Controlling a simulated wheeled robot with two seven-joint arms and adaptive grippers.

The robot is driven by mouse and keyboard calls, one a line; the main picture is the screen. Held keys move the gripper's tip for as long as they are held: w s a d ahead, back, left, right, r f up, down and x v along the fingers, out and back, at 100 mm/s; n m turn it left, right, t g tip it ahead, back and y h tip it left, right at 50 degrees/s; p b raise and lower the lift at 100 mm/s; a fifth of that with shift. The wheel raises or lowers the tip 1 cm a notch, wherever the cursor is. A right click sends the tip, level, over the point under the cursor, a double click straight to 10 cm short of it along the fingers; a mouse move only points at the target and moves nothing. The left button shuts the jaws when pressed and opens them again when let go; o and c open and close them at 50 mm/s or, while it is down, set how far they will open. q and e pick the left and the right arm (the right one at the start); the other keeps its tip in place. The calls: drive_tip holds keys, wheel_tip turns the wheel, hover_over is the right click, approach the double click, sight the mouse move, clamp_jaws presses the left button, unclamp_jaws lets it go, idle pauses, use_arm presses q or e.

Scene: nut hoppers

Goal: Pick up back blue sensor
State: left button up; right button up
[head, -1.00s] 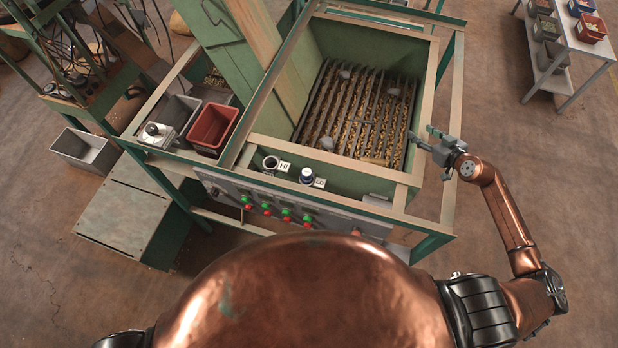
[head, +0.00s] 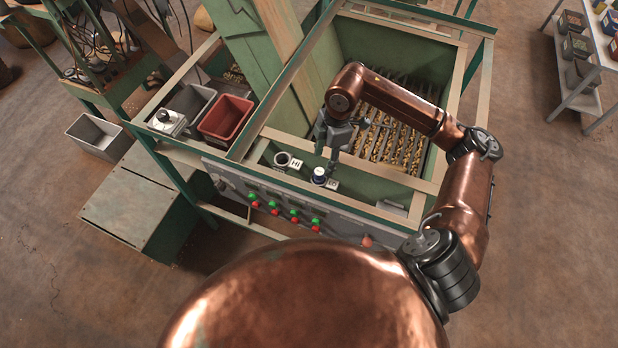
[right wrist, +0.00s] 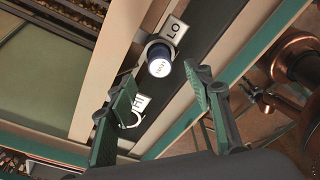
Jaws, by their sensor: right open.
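A blue sensor with a white top (head: 319,174) stands in the holder marked LO on the front ledge of the green hopper. It also shows in the right wrist view (right wrist: 160,62), just beyond the fingertips. My right gripper (head: 327,158) points down over the ledge, close behind the sensor. Its two fingers are spread apart and empty in the right wrist view (right wrist: 160,82). The HI holder (head: 283,160) beside it looks empty. My left gripper is not in view.
The hopper rim (head: 415,180) and its grate (head: 395,140) over nuts lie around my right arm. A red bin (head: 226,120) and a grey bin (head: 190,98) stand to the left. A control panel (head: 280,212) with buttons is below the ledge.

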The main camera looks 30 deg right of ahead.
sight(320, 171)
drive_tip(key=f, duration=0.1)
drive_tip(key=f+p, duration=0.1)
drive_tip(key=shift+a+f, duration=0.3)
drive_tip(key=shift+f, duration=0.1)
drive_tip(key=f, duration=0.1)
drive_tip(key=f+p, duration=0.1)
drive_tip(key=f, duration=0.1)
drive_tip(key=shift+a+f+p, duration=0.2)
drive_tip(key=shift+a+p, duration=0.1)
drive_tip(key=shift+a, duration=0.05)
drive_tip(key=shift+f, duration=0.25)
drive_tip(key=shift+w+f, duration=0.1)
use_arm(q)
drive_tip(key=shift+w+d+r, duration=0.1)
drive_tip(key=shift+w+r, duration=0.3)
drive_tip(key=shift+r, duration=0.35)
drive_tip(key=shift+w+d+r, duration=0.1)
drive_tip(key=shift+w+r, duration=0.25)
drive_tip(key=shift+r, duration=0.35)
use_arm(e)
clamp_jaws()
